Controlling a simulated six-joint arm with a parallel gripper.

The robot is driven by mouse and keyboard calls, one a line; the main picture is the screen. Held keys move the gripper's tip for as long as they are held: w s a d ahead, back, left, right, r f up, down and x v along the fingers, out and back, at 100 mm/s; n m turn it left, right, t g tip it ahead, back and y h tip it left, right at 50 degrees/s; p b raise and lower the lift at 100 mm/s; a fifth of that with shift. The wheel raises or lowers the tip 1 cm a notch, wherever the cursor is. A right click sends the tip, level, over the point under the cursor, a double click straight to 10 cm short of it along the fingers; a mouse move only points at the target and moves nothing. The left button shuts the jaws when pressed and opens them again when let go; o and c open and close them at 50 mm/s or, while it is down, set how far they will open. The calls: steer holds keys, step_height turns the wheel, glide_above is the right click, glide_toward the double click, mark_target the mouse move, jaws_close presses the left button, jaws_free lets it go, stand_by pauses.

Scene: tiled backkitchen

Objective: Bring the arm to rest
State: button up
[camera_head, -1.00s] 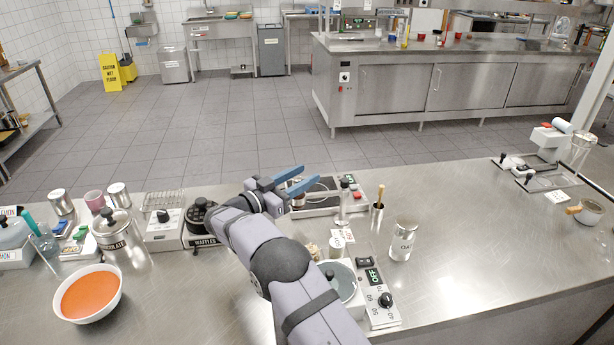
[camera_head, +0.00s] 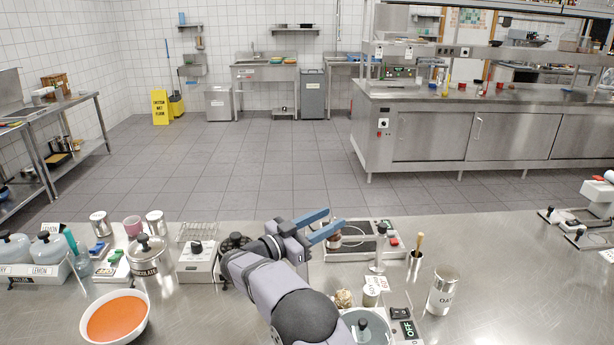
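My gripper (camera_head: 328,227) has two blue fingers that stand apart, with nothing seen between them. It is above the steel counter (camera_head: 480,290), in front of a flat appliance with a red button (camera_head: 362,240). My purple-grey arm reaches up from the bottom middle of the picture and bends at a dark joint.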

steer(key=w+r+n+t+y+p, duration=0.3)
steer(key=w+r+n+t+y, duration=0.35)
steer(key=r+y, duration=0.2)
steer(key=s+d+f+n+g+y+p, duration=0.1)
steer(key=s+d+f+g+y, duration=0.1)
steer(key=s, duration=1)
steer(key=s+d+f+n+g+y+p, duration=0.1)
steer(key=s+d+f+g, duration=0.4)
steer(key=s, duration=0.7)
steer(key=s+d+f+n+g+y+p, duration=0.2)
steer(key=s+g, duration=0.5)
steer(key=s, duration=0.6)
steer(key=shift+s+d+f+n+y, duration=0.15)
steer(key=shift+d+f, duration=0.2)
steer(key=shift+f, duration=0.2)
steer(key=shift+w+d+f+n+y, duration=0.15)
steer(key=shift+d+f, duration=0.15)
steer(key=shift+f, duration=0.3)
steer(key=shift+s+d+f+n+y, duration=0.15)
steer(key=shift+d+f, duration=0.2)
steer(key=shift+f, duration=0.2)
steer(key=s+a+f+g+b, duration=0.1)
steer(key=s+a+f+b, duration=0.1)
steer(key=f, duration=0.5)
steer(key=s+a+f+g+b, duration=0.2)
steer(key=s+f+b, duration=0.3)
steer(key=s+f, duration=0.2)
steer(key=shift+s+a+y, duration=0.15)
steer(key=shift+a+y, duration=0.15)
